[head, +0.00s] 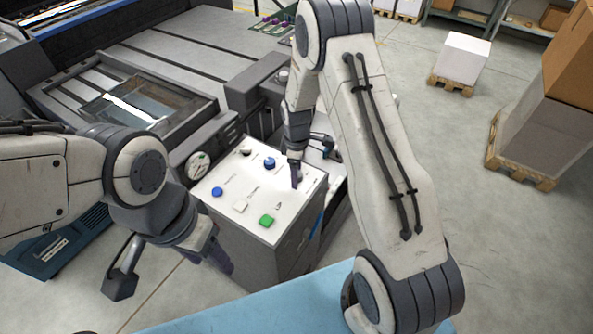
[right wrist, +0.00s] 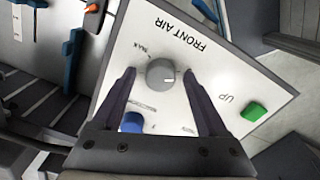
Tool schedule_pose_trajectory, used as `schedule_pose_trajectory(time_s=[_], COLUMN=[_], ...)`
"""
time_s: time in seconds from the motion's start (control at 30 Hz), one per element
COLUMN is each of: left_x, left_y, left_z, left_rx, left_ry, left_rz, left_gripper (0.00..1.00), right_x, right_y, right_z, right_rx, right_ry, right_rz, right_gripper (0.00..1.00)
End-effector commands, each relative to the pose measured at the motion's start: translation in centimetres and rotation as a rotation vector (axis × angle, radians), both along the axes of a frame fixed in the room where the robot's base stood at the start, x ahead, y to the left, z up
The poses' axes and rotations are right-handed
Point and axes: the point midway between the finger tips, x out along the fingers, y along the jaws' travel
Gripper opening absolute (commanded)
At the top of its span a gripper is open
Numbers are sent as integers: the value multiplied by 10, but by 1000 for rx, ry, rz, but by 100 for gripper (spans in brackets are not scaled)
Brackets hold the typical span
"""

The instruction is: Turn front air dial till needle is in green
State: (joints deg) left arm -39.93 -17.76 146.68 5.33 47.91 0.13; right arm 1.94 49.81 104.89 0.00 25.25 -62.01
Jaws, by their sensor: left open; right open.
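The front air dial (right wrist: 160,73) is a round grey knob with a pale mark, beside the printed words FRONT AIR in the right wrist view. My right gripper (right wrist: 159,74) is open, with one finger on each side of the dial and a visible gap at both sides. In the head view my right gripper (head: 296,178) is over the right part of the white panel (head: 228,208) and hides the dial. The round gauge (head: 198,165) stands at the panel's left; its needle is too small to read against the green. My left gripper (head: 221,255) is open and empty, left of the control box.
The panel also carries a green button (head: 266,220), a white button (head: 240,206) and blue knobs, one at the back (head: 269,162) and one at the left (head: 217,191). A blue surface (head: 270,306) lies in front. Pallets with boxes (head: 462,58) stand at right.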

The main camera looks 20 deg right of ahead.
Motion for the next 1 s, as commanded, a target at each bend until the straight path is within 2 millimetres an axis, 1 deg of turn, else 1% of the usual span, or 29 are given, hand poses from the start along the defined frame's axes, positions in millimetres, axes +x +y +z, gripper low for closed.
schedule_pose_trajectory(time_s=[0.03, 0.07, 0.1, 0.17, 0.2, 0.23, 0.47, 0.67, 0.87, 1.0], left_x=[0, 0, 0, 0, 0, 0, 0, 0, 0, 0], left_y=[0, 0, 0, 0, 0, 0, 0, 0, 0, 0], left_z=[0, 0, 0, 0, 0, 0, -1, -3, -8, -11], left_rx=[0, 0, 0, 0, 0, 0, 0, 0, 0, 0], left_ry=[0, 0, 0, 0, 0, 0, 0, 0, 0, 0], left_rz=[0, 0, 0, 0, 0, 0, 0, 0, 0, -1], left_gripper=[57, 57, 57, 57, 57, 57, 57, 57, 57, 57], right_x=[0, 0, 0, 0, 0, 0, 0, -1, -1, -1], right_y=[0, 0, -1, -1, -1, -1, -1, -1, -1, -1], right_z=[0, 0, 0, 0, 0, 0, 0, 0, -1, -1], right_rx=[0, 0, 0, 0, 0, 0, 0, 0, 0, 0], right_ry=[0, 0, 0, 0, 1, 1, 1, 1, 1, 1], right_rz=[0, -1, -1, -1, -1, -1, -12, -79, -219, -347], right_gripper=[76, 65, 49, 26, 11, 0, 0, 0, 0, 0])
